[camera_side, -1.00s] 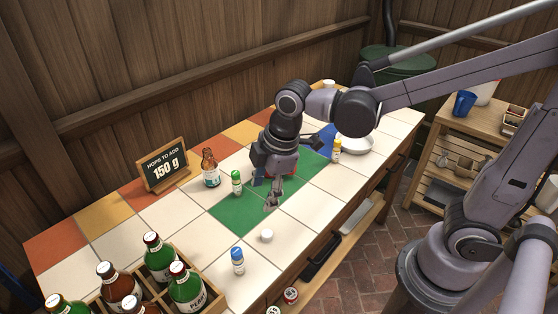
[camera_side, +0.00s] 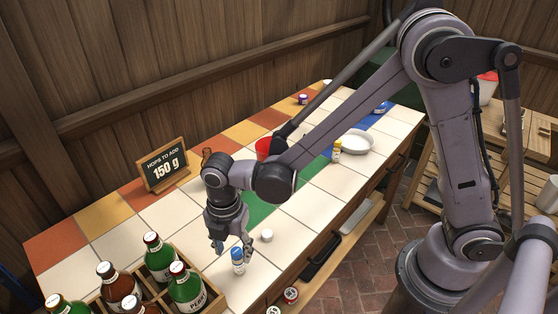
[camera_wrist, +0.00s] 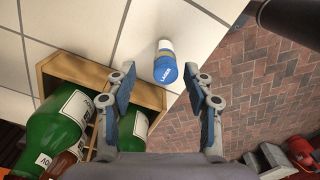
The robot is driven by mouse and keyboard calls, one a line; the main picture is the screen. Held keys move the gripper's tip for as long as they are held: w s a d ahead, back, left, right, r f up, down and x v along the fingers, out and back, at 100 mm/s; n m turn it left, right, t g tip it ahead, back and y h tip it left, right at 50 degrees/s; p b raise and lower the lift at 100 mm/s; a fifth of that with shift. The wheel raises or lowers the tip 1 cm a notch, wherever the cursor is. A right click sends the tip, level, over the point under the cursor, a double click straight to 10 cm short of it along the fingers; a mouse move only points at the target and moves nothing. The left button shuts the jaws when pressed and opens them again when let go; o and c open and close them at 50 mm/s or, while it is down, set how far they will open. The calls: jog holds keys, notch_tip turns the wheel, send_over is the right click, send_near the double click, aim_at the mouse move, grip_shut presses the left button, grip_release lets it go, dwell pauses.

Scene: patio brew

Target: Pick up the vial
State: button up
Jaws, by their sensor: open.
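A small vial with a blue cap and white label (camera_side: 238,261) stands on the tiled table near the front edge, right of the bottle crate. In the wrist view the vial (camera_wrist: 165,66) lies between and just beyond the fingertips, its blue capped end towards me. My gripper (camera_side: 231,245) is open and empty, pointing down just above and beside the vial. The wrist view shows both fingers (camera_wrist: 162,95) spread apart with a clear gap. I cannot tell whether a finger touches the vial.
A wooden crate (camera_side: 213,300) of green and brown bottles stands close on the left. A white cap-like object (camera_side: 267,235) lies to the right. A chalkboard sign (camera_side: 163,165) stands at the back. A yellow-capped vial (camera_side: 337,151) and white bowl (camera_side: 356,142) stand farther right.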

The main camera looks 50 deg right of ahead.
aim_at(238, 263)
jog(key=shift+s+d+f, duration=0.1)
jog(key=shift+d+f, duration=0.05)
jog(key=shift+f, duration=1.45)
jog(key=shift+s+d+f, duration=0.1)
jog(key=shift+f, duration=1.45)
grip_shut()
